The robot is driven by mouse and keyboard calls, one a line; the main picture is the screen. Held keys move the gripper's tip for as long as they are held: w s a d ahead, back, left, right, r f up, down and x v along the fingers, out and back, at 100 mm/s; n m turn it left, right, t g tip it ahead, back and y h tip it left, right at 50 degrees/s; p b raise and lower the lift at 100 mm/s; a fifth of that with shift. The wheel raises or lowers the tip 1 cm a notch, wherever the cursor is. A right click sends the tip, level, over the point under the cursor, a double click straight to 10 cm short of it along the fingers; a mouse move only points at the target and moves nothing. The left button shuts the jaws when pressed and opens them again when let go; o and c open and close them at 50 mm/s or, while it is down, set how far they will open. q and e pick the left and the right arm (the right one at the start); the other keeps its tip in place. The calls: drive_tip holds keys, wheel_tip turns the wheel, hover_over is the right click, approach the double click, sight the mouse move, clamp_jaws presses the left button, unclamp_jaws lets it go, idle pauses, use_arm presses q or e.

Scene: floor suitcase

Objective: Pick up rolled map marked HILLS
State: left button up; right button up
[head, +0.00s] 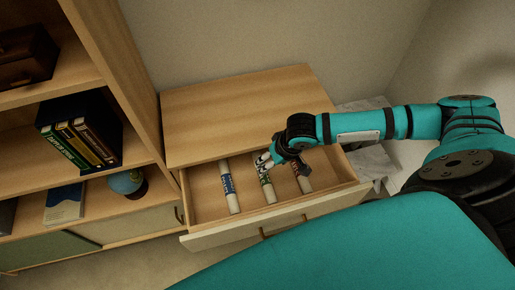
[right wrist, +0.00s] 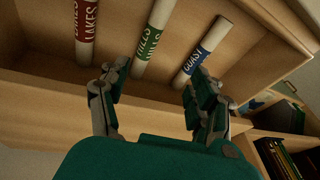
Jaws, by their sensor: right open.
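The rolled map marked HILLS (head: 268,188) is a white roll with a green label, lying in the open drawer (head: 207,207) between two other rolls. In the right wrist view the HILLS map (right wrist: 151,41) has its near end between my open fingers, closer to the left one. My right gripper (head: 268,161) is over the drawer at the far part of the HILLS map and covers some of it. In the wrist view the right gripper (right wrist: 155,75) is open and empty; contact cannot be told. My left gripper is not in view.
The blue COAST map (head: 228,187) lies left of HILLS, and the red LAKES map (head: 302,180) right of it. In the wrist view the COAST map (right wrist: 205,46) ends close to the right finger. The cabinet top (head: 225,110) is bare. A bookshelf (head: 135,85) stands at left.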

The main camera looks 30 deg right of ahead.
drive_tip(key=d, duration=0.2)
hover_over(268, 177)
drive_tip(key=shift+m, duration=0.4)
wheel_tip(268, 177, down, 11)
drive_tip(key=shift+s+r, duration=0.1)
drive_tip(key=shift+s, duration=0.05)
drive_tip(key=shift+a+f, duration=0.1)
drive_tip(key=shift+f, duration=0.25)
drive_tip(key=x, duration=0.4)
drive_tip(key=shift+w+f, duration=0.2)
drive_tip(key=shift+w, duration=0.05)
drive_tip(key=shift+f, duration=0.3)
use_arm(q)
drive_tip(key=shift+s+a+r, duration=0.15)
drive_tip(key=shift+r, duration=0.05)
use_arm(e)
drive_tip(key=c, duration=1.3)
